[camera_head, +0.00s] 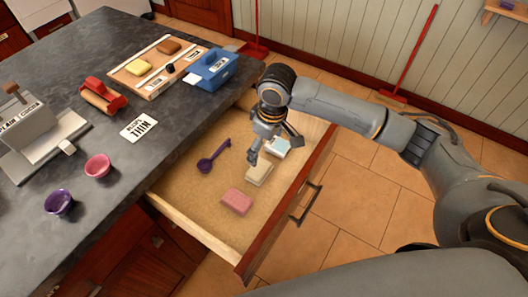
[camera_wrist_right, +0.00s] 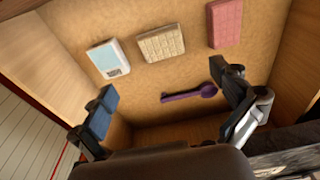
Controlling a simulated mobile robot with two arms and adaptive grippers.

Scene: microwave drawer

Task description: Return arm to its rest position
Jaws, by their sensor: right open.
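My right arm reaches in from the right in the head view, and its right gripper (camera_head: 272,143) hangs over the open drawer (camera_head: 170,192). The fingers look apart from all of these. My left gripper does not show.
The drawer front with its handle (camera_head: 304,203) stands out over the tiled floor. The dark counter (camera_head: 120,170) holds a pink cup (camera_head: 97,166), a purple cup (camera_head: 58,203), a red-handled roller (camera_head: 103,96), a blue box (camera_head: 211,69) and a wooden tray (camera_head: 128,78).

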